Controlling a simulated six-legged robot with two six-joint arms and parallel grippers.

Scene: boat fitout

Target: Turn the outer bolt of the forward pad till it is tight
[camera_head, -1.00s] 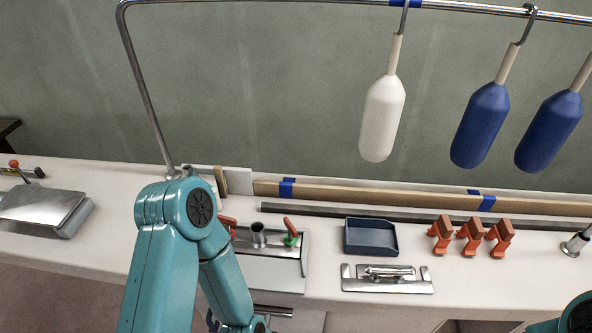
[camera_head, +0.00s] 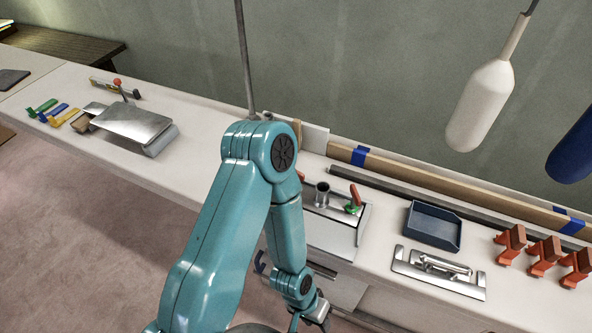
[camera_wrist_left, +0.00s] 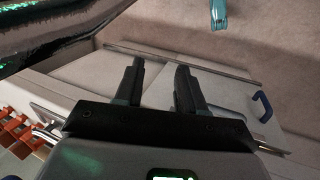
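My left gripper (camera_wrist_left: 158,88) is open and empty in the left wrist view, its two dark fingers apart over the cabinet front and floor. In the head view my left gripper (camera_head: 318,312) is at the bottom edge, low in front of the bench, partly cut off. A metal block with a short pipe and an orange-and-green lever (camera_head: 335,225) is partly behind my left arm. A metal plate with a cleat-like bar (camera_head: 438,272) lies to its right. I cannot make out the forward pad or its outer bolt. My right gripper is in neither current view.
A blue tray (camera_head: 433,226) and several orange clamps (camera_head: 545,255) stand on the white bench. A sloped metal piece (camera_head: 130,123) lies left, by coloured clamps (camera_head: 52,112). A white fender (camera_head: 480,105) hangs above. The cabinet has a blue handle (camera_wrist_left: 262,105). The floor at left is clear.

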